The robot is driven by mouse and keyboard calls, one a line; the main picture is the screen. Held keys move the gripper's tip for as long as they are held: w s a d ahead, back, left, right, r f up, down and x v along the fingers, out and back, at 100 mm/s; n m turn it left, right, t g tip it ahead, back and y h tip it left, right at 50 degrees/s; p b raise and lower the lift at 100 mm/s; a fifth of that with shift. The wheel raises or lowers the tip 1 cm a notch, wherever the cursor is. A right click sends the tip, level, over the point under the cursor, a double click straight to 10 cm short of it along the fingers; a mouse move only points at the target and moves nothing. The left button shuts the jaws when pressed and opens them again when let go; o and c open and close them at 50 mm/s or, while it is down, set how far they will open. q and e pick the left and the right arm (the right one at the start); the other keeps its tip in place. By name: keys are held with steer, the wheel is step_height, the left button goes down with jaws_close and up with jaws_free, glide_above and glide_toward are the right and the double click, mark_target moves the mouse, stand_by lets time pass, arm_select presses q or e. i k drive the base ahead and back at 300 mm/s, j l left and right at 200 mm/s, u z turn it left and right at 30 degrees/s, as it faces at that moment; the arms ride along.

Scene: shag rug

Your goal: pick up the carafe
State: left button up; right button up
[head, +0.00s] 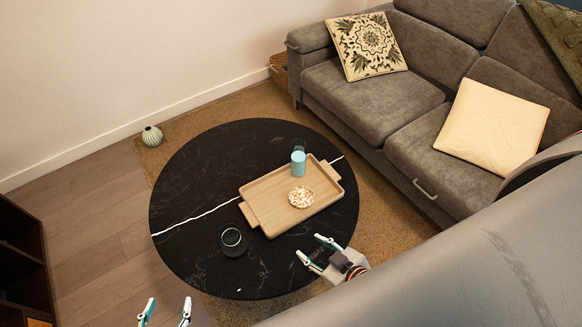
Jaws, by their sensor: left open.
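The carafe looks to be the light-blue vessel with a clear upper part (298,163). It stands upright on the far part of a wooden tray (254,192), which lies on a round black table (190,180). My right gripper (318,251) is open and empty over the table's near right edge, in front of the tray and apart from the carafe. My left gripper (165,313) is open at the bottom edge of the head view, short of the table, with only its fingertips showing. Nothing shows between them.
A bowl of light-coloured bits (300,197) sits on the tray, near the carafe. A dark round glass (233,241) stands left of the tray. A grey sofa (375,105) is behind and right. A small ribbed vase (152,136) stands on the floor. The table's left part is clear.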

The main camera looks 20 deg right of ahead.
mark_target(298, 155)
steer(key=j+z, duration=0.75)
